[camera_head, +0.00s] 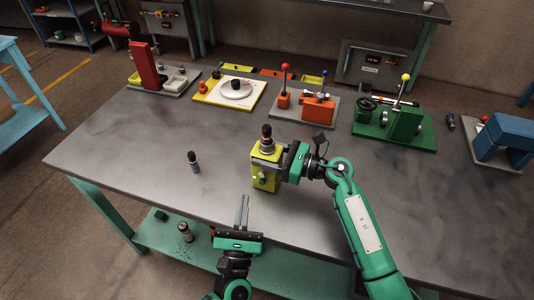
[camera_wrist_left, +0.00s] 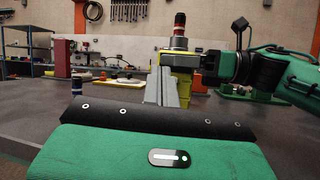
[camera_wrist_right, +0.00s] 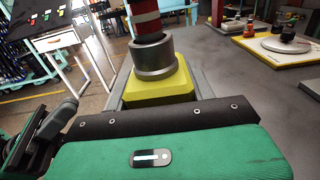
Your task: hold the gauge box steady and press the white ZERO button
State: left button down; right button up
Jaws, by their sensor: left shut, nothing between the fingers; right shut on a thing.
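The yellow gauge box (camera_head: 263,177) stands upright near the front edge of the table, with a dark, red-banded cylindrical fitting (camera_head: 267,140) on top. My right gripper (camera_head: 274,157) is shut on the box's upper part from the right. The box also shows below the fitting in the right wrist view (camera_wrist_right: 160,88). My left gripper (camera_head: 243,203) is shut and empty, in front of the box and a little to its left, apart from it. In the left wrist view, its fingers (camera_wrist_left: 166,88) cover part of the box (camera_wrist_left: 186,80). I cannot make out the white ZERO button.
A small dark cylinder (camera_head: 194,162) stands on the table left of the box. Along the back are a red stand (camera_head: 145,66), a white plate fixture (camera_head: 236,90), an orange lever fixture (camera_head: 317,108) and a green fixture (camera_head: 400,122). The table's left middle is mostly clear.

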aim_at(262, 175)
pick_arm(q)
jog(key=n+y, duration=0.6)
jog(key=n, duration=0.1)
jog(key=shift+s+d+f+g+y, duration=0.15)
jog(key=shift+s+d+g+y, duration=0.15)
jog(key=shift+d+g+y, duration=0.1)
jog(key=n+g+y, duration=0.2)
jog(key=n+y, duration=0.1)
jog(key=s+f+n+y, duration=0.1)
jog(key=n, duration=0.1)
jog(key=shift+d+g, duration=0.2)
jog(key=shift+g, duration=0.2)
jog(key=shift+n, duration=0.3)
jog(key=shift+w+d, duration=0.5)
jog(key=shift+w, duration=0.85)
jog(key=shift+w+d, duration=0.5)
jog(key=shift+w, duration=0.9)
jog(key=shift+w+d, duration=0.5)
jog(key=shift+w, duration=0.85)
